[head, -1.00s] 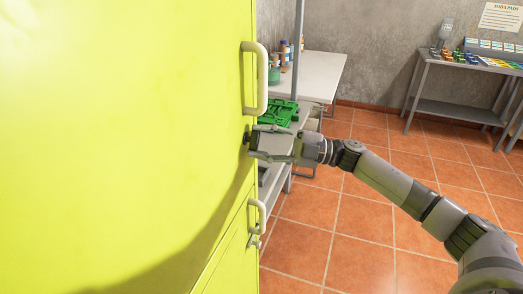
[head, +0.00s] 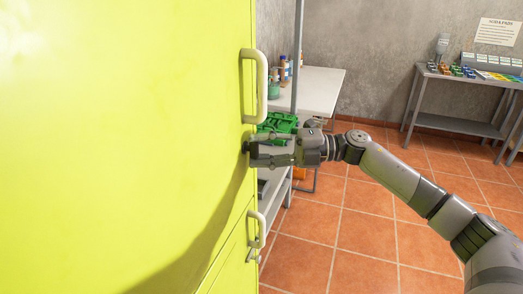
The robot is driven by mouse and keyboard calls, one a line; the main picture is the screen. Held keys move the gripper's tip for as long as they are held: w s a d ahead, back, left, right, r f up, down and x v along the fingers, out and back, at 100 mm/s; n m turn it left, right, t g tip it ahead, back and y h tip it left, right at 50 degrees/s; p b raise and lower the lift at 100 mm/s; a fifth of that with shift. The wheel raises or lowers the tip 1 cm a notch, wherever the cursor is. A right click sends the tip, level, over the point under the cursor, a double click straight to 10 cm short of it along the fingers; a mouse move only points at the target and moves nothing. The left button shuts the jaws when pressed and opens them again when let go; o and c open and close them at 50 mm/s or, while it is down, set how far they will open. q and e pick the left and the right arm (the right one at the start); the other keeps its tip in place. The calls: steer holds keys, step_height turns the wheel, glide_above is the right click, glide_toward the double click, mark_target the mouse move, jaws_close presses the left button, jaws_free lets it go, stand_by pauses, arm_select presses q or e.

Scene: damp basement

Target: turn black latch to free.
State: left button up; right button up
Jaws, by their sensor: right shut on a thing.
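The black latch (head: 246,147) sits on the yellow-green door (head: 130,120), near its right edge and just below the upper pale handle (head: 262,85). Only a small dark part of it shows; the fingertips hide the rest, so its exact angle cannot be told. My right gripper (head: 253,152) reaches in from the right and is shut on the latch, its fingers pointing left at the door. The door looks closed. My left gripper is not in view.
A lower pale handle (head: 257,229) and a small grey latch (head: 253,256) sit below. Behind the arm are a green crate (head: 278,122) and a white table (head: 318,88) with bottles. A metal table (head: 460,126) stands back right. Tiled floor (head: 350,250) is clear at right.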

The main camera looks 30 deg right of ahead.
steer(key=o, duration=1.2)
steer(key=shift+c, duration=0.2)
steer(key=v, duration=1.2)
steer(key=shift+f, duration=0.1)
